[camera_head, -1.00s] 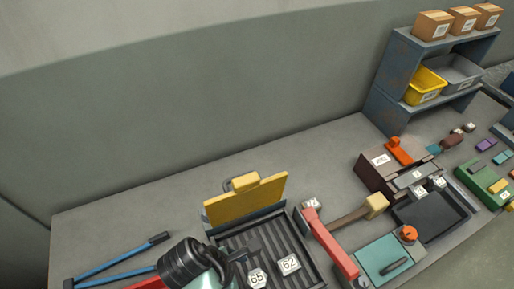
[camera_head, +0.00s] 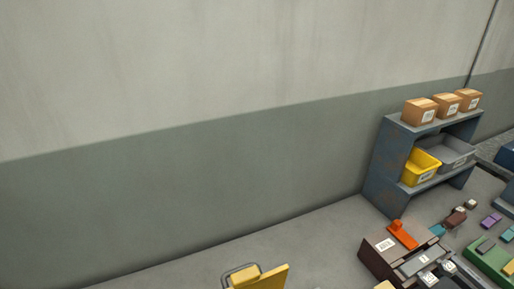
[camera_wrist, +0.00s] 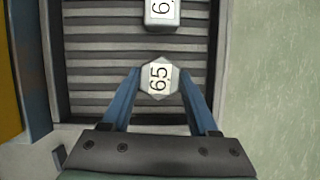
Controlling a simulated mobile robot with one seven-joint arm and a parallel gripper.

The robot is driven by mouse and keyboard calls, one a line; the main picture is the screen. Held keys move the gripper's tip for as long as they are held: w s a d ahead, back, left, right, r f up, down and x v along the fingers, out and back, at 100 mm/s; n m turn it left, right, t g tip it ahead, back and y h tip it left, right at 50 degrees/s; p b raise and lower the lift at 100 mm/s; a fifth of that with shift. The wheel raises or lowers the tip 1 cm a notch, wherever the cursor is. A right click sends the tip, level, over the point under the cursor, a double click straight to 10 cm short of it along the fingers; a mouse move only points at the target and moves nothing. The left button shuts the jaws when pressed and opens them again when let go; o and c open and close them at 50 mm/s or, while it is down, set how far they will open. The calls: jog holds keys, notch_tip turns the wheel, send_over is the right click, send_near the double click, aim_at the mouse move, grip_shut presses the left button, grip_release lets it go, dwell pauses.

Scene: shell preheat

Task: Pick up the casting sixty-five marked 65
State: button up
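The casting marked 65 (camera_wrist: 158,79) is a pale hexagonal block in the middle of the wrist view, over the dark ribbed grate (camera_wrist: 90,57). My gripper (camera_wrist: 159,72) has one blue finger on each side of it, with the fingertips at or very near its sides. I cannot tell whether they press on it, or whether it rests on the grate. A second pale casting (camera_wrist: 161,14) is at the top edge of the wrist view, its number partly cut off. My gripper and both these castings are out of the head view.
A yellow panel (camera_head: 262,278) stands at the bottom of the head view. To its right are a dark box with an orange part (camera_head: 403,234) and a blue shelf (camera_head: 383,172) with bins and cartons. The bench (camera_head: 310,235) is bare between panel and shelf.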

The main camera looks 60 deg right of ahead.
jog(key=c, duration=0.6)
jog(key=shift+r, duration=0.1)
jog(key=shift+c, duration=0.2)
